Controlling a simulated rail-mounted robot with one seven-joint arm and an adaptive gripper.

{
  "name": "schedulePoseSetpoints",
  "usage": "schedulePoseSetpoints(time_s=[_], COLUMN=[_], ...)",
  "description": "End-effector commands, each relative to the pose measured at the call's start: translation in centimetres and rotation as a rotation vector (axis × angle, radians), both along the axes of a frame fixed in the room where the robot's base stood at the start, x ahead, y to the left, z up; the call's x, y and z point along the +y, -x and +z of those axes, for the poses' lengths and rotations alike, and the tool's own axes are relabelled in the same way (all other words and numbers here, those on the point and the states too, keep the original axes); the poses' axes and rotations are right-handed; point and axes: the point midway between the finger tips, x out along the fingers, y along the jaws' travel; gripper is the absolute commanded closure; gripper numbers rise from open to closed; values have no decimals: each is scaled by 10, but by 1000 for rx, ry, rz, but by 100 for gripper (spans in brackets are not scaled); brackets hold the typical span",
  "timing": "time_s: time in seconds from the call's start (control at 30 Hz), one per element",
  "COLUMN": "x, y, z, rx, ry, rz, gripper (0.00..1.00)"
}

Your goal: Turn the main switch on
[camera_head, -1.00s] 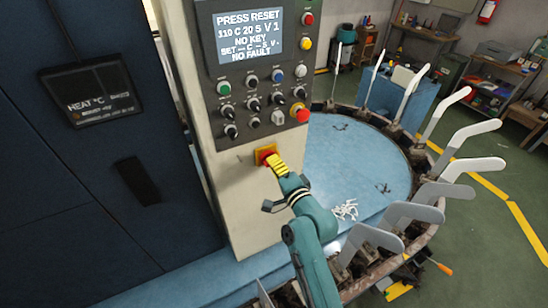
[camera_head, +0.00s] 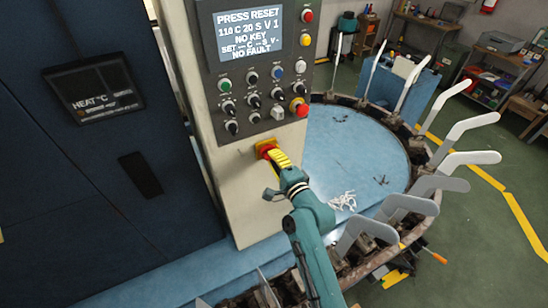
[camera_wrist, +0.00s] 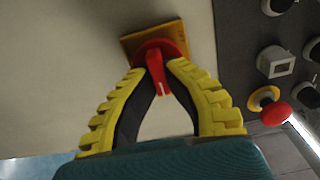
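The main switch is a red rotary handle (camera_wrist: 157,62) on a yellow square plate (camera_wrist: 139,40), low on the pale front of the control column. In the head view the yellow plate (camera_head: 261,148) shows just below the button panel. My gripper (camera_wrist: 160,74) has yellow ribbed fingers with dark inner pads. Its fingertips lie on both sides of the red handle and appear shut on it. In the wrist view the handle points down the picture between the fingers, with a small white mark near its end. In the head view my gripper (camera_head: 278,156) hides most of the handle.
A panel with knobs and buttons (camera_head: 258,95) is above the switch, including a red mushroom button (camera_head: 300,108). The display (camera_head: 249,34) reads "PRESS RESET" and "NO FAULT". A blue round table (camera_head: 345,150) ringed by several pale sock boards (camera_head: 463,162) stands right of the column.

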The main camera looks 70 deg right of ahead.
Motion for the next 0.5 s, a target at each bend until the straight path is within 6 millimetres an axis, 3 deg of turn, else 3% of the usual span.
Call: schedulePoseSetpoints(time_s=[0.03,0.13,0.17,0.5], x=[0,0,0,3], y=[0,0,0,4], z=[-4,-3,-3,-1], rx=[4,4,3,2], ry=[-6,-4,-4,0], rz=[1,1,1,0], gripper=[81,62,60,60])
